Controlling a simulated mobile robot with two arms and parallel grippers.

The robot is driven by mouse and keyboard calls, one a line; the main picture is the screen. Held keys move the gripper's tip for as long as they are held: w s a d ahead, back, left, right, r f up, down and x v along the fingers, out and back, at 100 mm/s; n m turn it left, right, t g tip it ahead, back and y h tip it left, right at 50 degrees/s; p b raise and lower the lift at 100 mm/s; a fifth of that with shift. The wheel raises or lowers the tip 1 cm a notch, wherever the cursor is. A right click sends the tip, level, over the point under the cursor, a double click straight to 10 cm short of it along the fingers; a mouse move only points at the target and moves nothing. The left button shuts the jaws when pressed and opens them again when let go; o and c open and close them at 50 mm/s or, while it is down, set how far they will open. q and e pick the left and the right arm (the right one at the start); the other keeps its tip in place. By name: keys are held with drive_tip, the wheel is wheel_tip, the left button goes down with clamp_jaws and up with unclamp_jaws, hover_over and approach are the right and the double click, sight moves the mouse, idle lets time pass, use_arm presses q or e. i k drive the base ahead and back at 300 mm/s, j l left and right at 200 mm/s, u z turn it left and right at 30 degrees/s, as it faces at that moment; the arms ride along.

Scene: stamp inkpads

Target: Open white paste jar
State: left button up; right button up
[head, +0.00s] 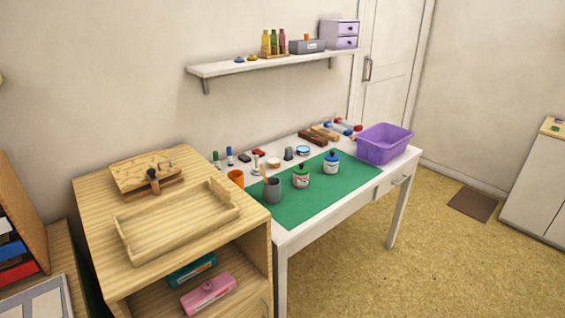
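Two small jars stand upright on the green mat (300,205) on the white table. One is a white jar with a blue lid (331,164) and a dark knob on top. Neither of my grippers is in view.
A grey cup (272,190) and an orange cup (236,178) stand left of the jars. A purple bin (384,145) stands at the table's right end. Small stamps and pads line the back. A wooden cabinet (100,205) with a tray adjoins the left. Floor in front right is clear.

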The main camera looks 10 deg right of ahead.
sight(330, 168)
drive_tip(key=i+l+u, duration=0.15)
drive_tip(key=l+u, duration=0.2)
drive_tip(key=l, duration=0.15)
drive_tip(key=l+u, duration=0.75)
drive_tip(key=l, duration=0.3)
drive_tip(key=i, duration=0.05)
